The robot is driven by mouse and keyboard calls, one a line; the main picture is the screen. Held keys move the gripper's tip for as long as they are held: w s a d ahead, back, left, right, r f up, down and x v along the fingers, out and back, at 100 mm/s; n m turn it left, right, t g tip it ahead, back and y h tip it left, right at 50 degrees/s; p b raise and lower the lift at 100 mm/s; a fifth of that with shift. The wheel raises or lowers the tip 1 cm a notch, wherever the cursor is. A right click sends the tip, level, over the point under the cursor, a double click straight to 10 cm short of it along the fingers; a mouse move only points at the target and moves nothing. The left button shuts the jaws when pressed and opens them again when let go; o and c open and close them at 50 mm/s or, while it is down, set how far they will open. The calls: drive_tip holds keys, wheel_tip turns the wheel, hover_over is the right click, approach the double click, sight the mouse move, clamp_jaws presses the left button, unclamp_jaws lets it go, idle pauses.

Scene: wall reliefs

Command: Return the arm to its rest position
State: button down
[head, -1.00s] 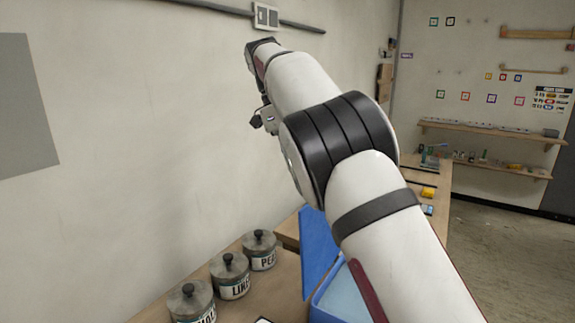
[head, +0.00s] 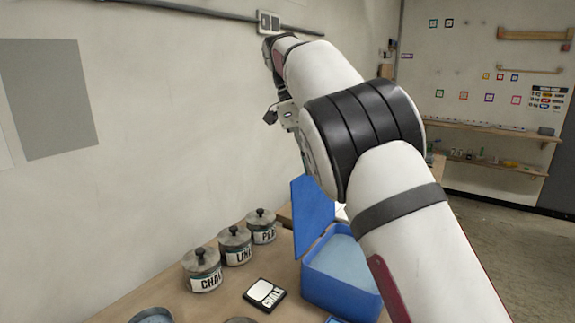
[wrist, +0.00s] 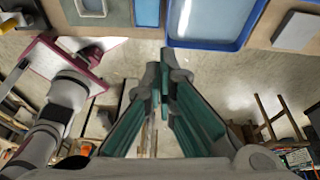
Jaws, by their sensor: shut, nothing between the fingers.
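My arm crosses the right half of the head view, raised in front of the wall and reaching up and away. In the head view the arm's far end is small and partly hidden by my own links, so the fingers are not clear there. In the wrist view my gripper (wrist: 161,78) has its two green-padded fingers together at the tips, with nothing between them. The fingers hang over the floor, just off the bench edge, apart from anything on the bench.
A blue box with its lid open (head: 340,285) stands on the bench, beside a small scale (head: 264,294). Three labelled jars, CHALK (head: 203,271), LIME (head: 235,246) and one partly readable (head: 262,227), stand along the wall. A blue-rimmed tray (wrist: 205,46) shows in the wrist view.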

drive_tip(key=s+d+r+n+t+y, duration=0.2)
drive_tip(key=s+d+r+n, duration=0.1)
drive_tip(key=s+d+n, duration=0.3)
drive_tip(key=s+d+r+n+t+y, duration=0.1)
drive_tip(key=s+d+r+n, duration=0.1)
drive_tip(key=s+d+n, duration=0.5)
drive_tip(key=s+f+n+t, duration=0.1)
drive_tip(key=s+f+n, duration=0.2)
drive_tip(key=s, duration=0.4)
drive_tip(key=s+f+n+t, duration=0.2)
drive_tip(key=s+f+n, duration=0.2)
drive_tip(key=s, duration=0.3)
drive_tip(key=s+d+f+n+t, duration=0.1)
drive_tip(key=s+f+n, duration=0.3)
drive_tip(key=s, duration=0.2)
drive_tip(key=shift+s+f, duration=0.3)
drive_tip(key=shift+s, duration=0.1)
